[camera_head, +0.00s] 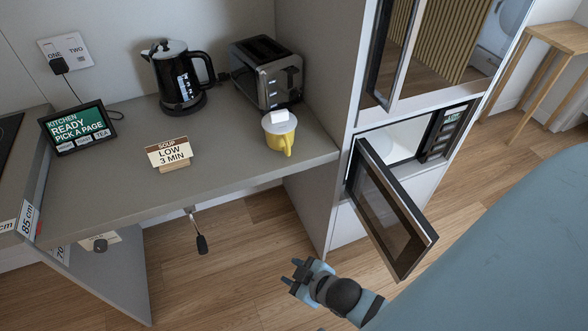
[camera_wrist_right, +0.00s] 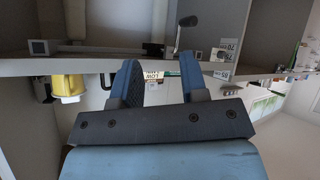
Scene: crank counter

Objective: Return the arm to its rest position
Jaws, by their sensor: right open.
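My right gripper (camera_head: 298,272) is low in front of the counter, over the wood floor, below the open microwave door. Its jaws are open and empty. In the right wrist view the two blue fingers (camera_wrist_right: 160,80) stand apart with nothing between them. The scene appears upside down there. My left gripper is in neither view. The crank handle (camera_head: 201,242) hangs under the counter (camera_head: 225,185) edge, to the left of the gripper and apart from it. The crank also shows in the right wrist view (camera_wrist_right: 186,22).
The microwave door (camera_head: 395,215) hangs open just above and right of the gripper. A yellow mug (camera_head: 278,143) with a lid, a toaster (camera_head: 268,75), a kettle (camera_head: 178,80), a soup card (camera_head: 169,153) and a screen (camera_head: 78,128) stand on the counter. The floor below is clear.

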